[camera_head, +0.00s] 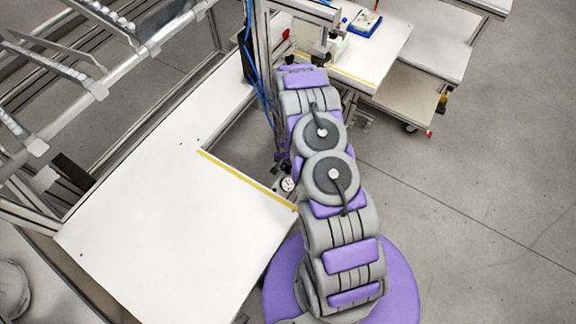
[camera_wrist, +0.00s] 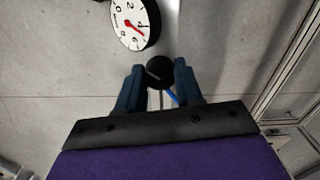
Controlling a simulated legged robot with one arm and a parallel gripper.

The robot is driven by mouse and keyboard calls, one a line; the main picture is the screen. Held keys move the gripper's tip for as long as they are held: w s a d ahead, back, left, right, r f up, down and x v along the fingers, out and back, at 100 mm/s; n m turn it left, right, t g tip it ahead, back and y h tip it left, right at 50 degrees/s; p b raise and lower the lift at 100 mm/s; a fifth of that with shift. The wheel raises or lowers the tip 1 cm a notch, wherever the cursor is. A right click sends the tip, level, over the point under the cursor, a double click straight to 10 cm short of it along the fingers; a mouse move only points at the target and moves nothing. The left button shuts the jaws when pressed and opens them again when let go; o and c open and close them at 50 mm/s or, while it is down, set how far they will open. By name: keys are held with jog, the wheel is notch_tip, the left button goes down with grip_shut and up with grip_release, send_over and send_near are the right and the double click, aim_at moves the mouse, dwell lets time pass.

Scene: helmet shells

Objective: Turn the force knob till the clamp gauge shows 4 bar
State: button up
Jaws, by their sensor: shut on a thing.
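In the wrist view, the clamp gauge (camera_wrist: 134,24) has a round white face, black numbers and a red needle that points to the lower right. The exact reading is too small to tell. The black round force knob (camera_wrist: 160,71) is just below it. My gripper (camera_wrist: 159,72) has its two blue fingers on either side of the knob and is shut on it. In the head view, the small white gauge (camera_head: 287,184) shows left of my arm, by the white table's edge. The knob and my gripper cannot be made out there.
A white table (camera_head: 165,220) with a yellow edge strip lies left of my arm. A metal post with blue hoses (camera_head: 262,60) rises near the top. A second white table with a blue box (camera_head: 364,24) stands beyond. The grey floor (camera_head: 490,180) at right is clear.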

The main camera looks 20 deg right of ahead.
jog(key=n+p, duration=0.1)
jog(key=n, duration=0.2)
jog(key=shift+w, duration=0.15)
jog(key=shift+w+d+n, duration=0.1)
jog(key=shift+n, duration=1.8)
jog(key=o, duration=1)
jog(key=shift+o, duration=0.2)
jog(key=shift+r, duration=0.1)
notch_tip(320, 180, up, 17)
jog(key=p, duration=0.3)
jog(key=shift+p, duration=0.3)
jog(key=shift+r, duration=0.1)
